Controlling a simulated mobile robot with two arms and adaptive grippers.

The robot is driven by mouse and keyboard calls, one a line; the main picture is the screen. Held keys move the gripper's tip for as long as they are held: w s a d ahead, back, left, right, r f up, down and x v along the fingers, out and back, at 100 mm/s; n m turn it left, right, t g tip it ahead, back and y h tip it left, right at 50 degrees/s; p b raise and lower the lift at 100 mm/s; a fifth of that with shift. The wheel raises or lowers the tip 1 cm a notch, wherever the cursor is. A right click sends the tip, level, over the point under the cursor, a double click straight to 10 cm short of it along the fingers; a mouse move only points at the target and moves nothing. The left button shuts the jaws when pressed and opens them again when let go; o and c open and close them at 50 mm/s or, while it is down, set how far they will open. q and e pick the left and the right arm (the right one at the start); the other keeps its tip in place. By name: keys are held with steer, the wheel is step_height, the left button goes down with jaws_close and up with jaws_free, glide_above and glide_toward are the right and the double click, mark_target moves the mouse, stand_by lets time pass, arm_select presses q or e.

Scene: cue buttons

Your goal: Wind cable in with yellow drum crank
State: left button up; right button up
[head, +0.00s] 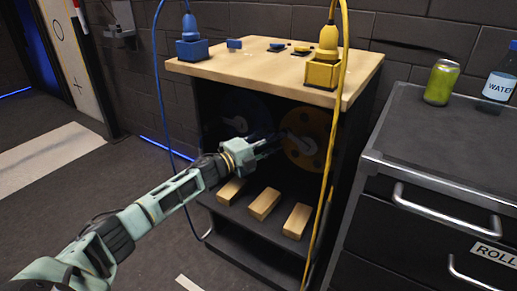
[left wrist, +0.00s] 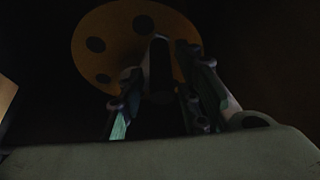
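The yellow drum (head: 305,150) is a round disc with holes, inside the dark cabinet under the wooden top. It also shows in the left wrist view (left wrist: 110,26). My left gripper (head: 272,144) reaches into the cabinet just in front of the yellow drum. In the left wrist view a dark crank handle (left wrist: 159,68) points towards the camera, between my two fingers. The fingers look spread, with some gap at the handle; contact is hard to make out in the dark. The yellow cable (head: 330,180) runs from the yellow plug (head: 328,40) down the cabinet front. My right gripper is not in view.
A blue drum (head: 238,122) sits left of the yellow one, partly dark. Several wooden blocks (head: 264,204) lie on the shelf below my gripper. The blue cable (head: 158,90) hangs at the left. A dark drawer unit (head: 430,135) stands close on the right.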

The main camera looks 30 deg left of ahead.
arm_select(q)
steer(key=v, duration=1)
